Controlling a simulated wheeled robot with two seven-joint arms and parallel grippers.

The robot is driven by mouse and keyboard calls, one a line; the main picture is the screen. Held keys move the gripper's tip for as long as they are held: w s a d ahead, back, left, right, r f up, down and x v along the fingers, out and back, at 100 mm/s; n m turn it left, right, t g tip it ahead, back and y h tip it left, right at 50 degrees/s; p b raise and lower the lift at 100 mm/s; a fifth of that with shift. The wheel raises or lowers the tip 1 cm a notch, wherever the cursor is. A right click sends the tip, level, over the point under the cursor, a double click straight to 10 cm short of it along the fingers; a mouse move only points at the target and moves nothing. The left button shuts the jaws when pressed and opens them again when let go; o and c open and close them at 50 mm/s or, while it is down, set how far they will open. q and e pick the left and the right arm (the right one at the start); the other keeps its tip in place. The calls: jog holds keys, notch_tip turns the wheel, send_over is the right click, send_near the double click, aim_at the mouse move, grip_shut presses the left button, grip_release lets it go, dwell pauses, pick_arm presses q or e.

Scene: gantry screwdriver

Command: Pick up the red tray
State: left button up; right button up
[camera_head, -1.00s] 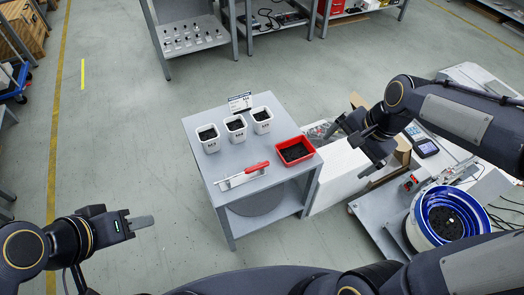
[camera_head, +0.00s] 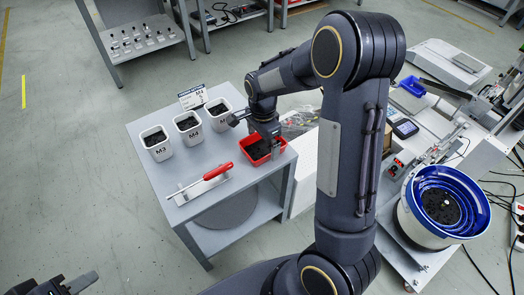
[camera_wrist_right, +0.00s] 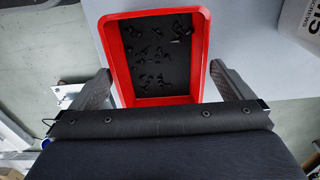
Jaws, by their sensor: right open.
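The red tray (camera_head: 256,152) sits on the grey table (camera_head: 215,215) near its right edge. In the right wrist view the red tray (camera_wrist_right: 201,50) holds dark screws on a black bottom. My right gripper (camera_head: 262,138) is at the tray in the head view and hides part of it. In its wrist view the right gripper (camera_wrist_right: 165,88) is open, with one finger on each side of the tray's near end. I cannot tell whether the fingers touch the walls. My left gripper (camera_head: 80,284) shows only partly at the lower left, away from the table.
A red-handled screwdriver (camera_head: 217,171) lies on a holder left of the tray. A blue bowl feeder (camera_head: 445,205) stands to the right.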

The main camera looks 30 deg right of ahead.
jog(key=shift+f, duration=0.9)
jog(key=shift+r, duration=0.1)
jog(key=c, duration=1)
jog(key=shift+c, duration=0.2)
